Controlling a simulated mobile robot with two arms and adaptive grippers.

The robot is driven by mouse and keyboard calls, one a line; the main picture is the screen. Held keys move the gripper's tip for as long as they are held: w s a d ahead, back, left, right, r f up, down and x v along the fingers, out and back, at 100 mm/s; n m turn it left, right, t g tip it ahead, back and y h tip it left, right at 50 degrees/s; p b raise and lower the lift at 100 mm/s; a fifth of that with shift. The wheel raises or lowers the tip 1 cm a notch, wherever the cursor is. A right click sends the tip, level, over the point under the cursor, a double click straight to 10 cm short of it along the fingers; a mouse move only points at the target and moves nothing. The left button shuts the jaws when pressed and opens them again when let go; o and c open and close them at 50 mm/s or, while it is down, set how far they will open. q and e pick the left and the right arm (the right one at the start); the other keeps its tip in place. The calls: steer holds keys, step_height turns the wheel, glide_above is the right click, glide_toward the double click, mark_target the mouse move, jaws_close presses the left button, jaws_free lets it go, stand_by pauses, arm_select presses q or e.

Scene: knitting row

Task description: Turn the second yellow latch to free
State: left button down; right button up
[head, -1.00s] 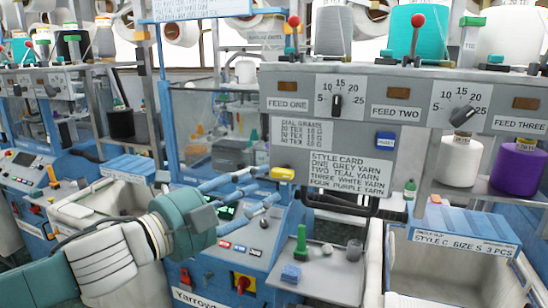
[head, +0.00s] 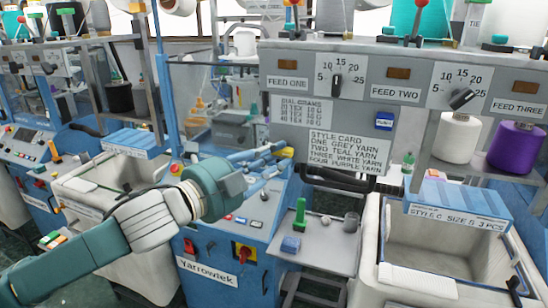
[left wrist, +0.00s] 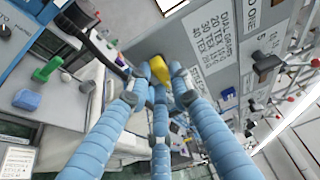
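A yellow latch (head: 287,153) sits at the lower left edge of the grey feed panel (head: 400,60). It also shows in the left wrist view (left wrist: 160,70), between the blue fingertips. My left gripper (head: 276,151) reaches in from the left. Its fingers converge around the latch and appear shut on it; they partly cover it. In the left wrist view, my left gripper (left wrist: 160,76) shows its blue fingers drawn together at the latch. My right gripper is not in view.
A style card (head: 347,152) hangs right of the latch. Below are a grey shelf (head: 325,262) with a green peg (head: 300,212) and a blue block (head: 290,244). A light bin (head: 440,290) stands at the right, and the blue machine body (head: 215,270) stands below my gripper.

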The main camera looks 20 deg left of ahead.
arm_select(q)
steer(key=n+t+b, duration=0.1)
steer(key=n+b, duration=0.1)
steer(key=n, duration=0.1)
steer(key=n+t+b, duration=0.1)
steer(key=n+b, duration=0.2)
steer(key=n, duration=0.1)
steer(key=f+n+t+b, duration=0.1)
steer(key=n+b, duration=0.1)
steer(key=n, duration=0.1)
steer(key=shift+d+t+y+b, duration=0.4)
steer(key=n+y, duration=0.2)
steer(key=n, duration=0.2)
steer(key=n+t+y, duration=0.1)
steer(key=n+y, duration=0.1)
steer(key=n, duration=0.2)
steer(key=n+t+y, duration=0.1)
steer(key=n, duration=0.3)
steer(key=shift+d+r+y+b, duration=0.25)
steer(key=shift+d+y+b, duration=0.05)
steer(key=shift+d+y, duration=0.1)
steer(key=shift+n, duration=0.3)
steer(key=c, duration=1.5)
jaws_free()
steer(key=shift+c, duration=0.2)
